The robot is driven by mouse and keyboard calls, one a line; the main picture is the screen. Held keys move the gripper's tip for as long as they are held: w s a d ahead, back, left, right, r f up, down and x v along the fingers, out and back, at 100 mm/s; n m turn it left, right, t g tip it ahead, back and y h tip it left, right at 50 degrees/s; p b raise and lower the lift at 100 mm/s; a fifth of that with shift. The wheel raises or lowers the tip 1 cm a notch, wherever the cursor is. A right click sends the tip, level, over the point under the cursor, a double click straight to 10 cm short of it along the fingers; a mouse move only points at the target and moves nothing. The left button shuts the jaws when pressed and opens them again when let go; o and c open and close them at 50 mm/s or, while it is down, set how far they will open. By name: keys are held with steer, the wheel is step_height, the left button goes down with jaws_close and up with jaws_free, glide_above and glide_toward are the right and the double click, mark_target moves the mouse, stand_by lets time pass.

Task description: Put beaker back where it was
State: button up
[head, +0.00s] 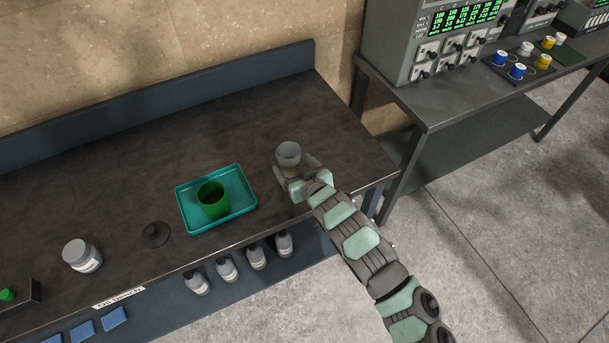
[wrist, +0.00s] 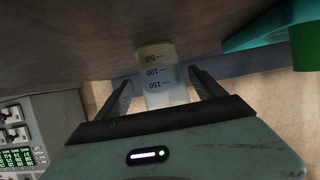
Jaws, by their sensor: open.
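The beaker (head: 288,154) is a clear, graduated cup standing on the dark bench, right of the teal tray. My gripper (head: 297,172) is at the beaker, reaching in from the front right. In the wrist view the beaker (wrist: 158,75) shows its printed marks and some pale yellowish tint at one end. It lies between the two fingers of my gripper (wrist: 165,90), with a visible gap on each side. The fingers are open. Part of the beaker's lower body is hidden by my gripper in the head view.
A teal tray (head: 246,205) holding a green cup (head: 213,198) stands left of the beaker. A dark round lid-like disc (head: 156,234) and a grey-white jar (head: 80,254) are farther left. Several bottles (head: 227,269) stand on the lower shelf. The bench behind the beaker is clear.

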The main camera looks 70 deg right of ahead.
steer(key=p+v, duration=0.1)
steer(key=v, duration=0.8)
steer(key=shift+p, duration=0.3)
steer(key=shift+w+r, duration=0.1)
steer(key=shift+w, duration=0.05)
